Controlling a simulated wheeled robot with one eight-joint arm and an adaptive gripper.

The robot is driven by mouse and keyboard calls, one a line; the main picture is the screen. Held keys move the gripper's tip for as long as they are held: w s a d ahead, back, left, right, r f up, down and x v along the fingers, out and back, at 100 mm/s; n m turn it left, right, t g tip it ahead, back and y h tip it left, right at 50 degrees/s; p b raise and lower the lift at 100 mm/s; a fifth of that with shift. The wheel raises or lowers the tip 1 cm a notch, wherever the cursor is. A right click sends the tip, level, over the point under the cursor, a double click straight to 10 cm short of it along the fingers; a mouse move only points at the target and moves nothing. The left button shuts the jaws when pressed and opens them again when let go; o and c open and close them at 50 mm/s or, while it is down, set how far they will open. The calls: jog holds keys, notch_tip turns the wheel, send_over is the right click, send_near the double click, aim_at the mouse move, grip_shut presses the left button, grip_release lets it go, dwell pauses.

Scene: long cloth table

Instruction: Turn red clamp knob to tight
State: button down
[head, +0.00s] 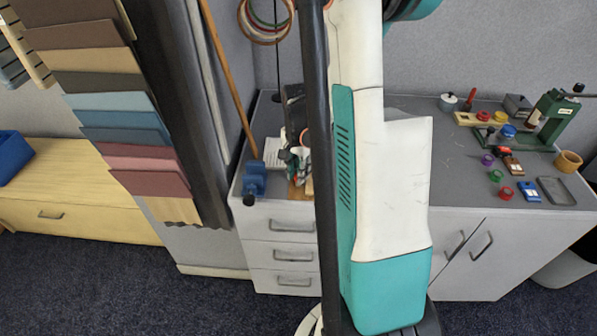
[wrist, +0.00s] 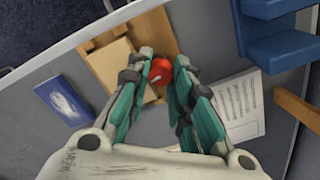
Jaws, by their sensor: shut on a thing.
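The red clamp knob (wrist: 160,72) shows in the wrist view as a small round red piece between the fingertips. My gripper (wrist: 165,68) is closed around it, with one teal and grey finger on each side. The clamp's body under the knob is mostly hidden by the fingers, and I cannot read the knob's turn position. In the head view my gripper (head: 299,160) is low over the left part of the grey worktop, partly hidden by my dark column. The knob cannot be made out there.
Beside the clamp lie tan wooden pieces (wrist: 115,75), a blue-and-white card (wrist: 62,98) and a printed white sheet (wrist: 238,105). A blue stepped block (wrist: 275,45) is close by. A green press (head: 553,115) and several coloured caps stand at the far right.

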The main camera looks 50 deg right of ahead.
jog(key=shift+m, duration=0.8)
jog(key=c, duration=1.4)
grip_release()
notch_tip(320, 180, up, 12)
